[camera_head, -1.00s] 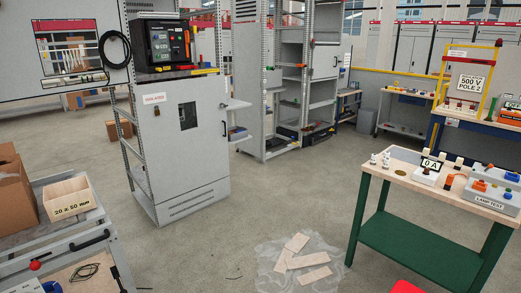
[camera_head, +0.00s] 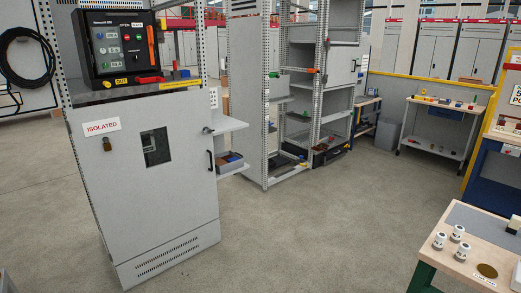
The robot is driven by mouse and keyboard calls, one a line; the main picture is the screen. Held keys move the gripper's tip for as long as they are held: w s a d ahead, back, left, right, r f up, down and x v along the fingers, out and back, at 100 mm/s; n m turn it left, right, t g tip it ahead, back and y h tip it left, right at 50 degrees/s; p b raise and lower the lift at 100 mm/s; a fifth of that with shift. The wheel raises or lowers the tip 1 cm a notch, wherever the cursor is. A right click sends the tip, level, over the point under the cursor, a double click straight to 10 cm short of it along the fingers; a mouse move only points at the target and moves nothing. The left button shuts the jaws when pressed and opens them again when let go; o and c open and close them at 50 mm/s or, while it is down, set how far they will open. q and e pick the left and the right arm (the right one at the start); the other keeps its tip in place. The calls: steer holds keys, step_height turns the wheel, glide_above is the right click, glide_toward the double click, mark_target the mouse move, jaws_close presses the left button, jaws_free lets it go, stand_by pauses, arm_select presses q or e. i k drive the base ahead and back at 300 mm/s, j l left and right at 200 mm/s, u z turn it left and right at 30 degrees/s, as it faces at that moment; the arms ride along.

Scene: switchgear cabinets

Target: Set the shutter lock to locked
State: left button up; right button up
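A grey switchgear cabinet (camera_head: 165,205) stands at the left, with an "ISOLATED" sign (camera_head: 101,129) and a small brass-coloured padlock (camera_head: 107,144) on its front. The front also has a dark window (camera_head: 155,147) and a black handle (camera_head: 210,160). A black breaker unit (camera_head: 118,45) sits on top, with an orange lever (camera_head: 151,46), red and yellow parts and an "OPEN" label. A small dark knob or key (camera_head: 208,130) shows at the cabinet's upper right edge. I cannot tell which part is the shutter lock or its setting. Neither gripper is in view.
A side shelf (camera_head: 231,167) with a bin sticks out right of the cabinet. An open cabinet frame (camera_head: 268,160) stands behind it. A wooden-topped workbench (camera_head: 455,267) is at the lower right. The grey floor (camera_head: 310,235) between them is clear.

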mark_target(163, 24)
steer(key=i, duration=2.3)
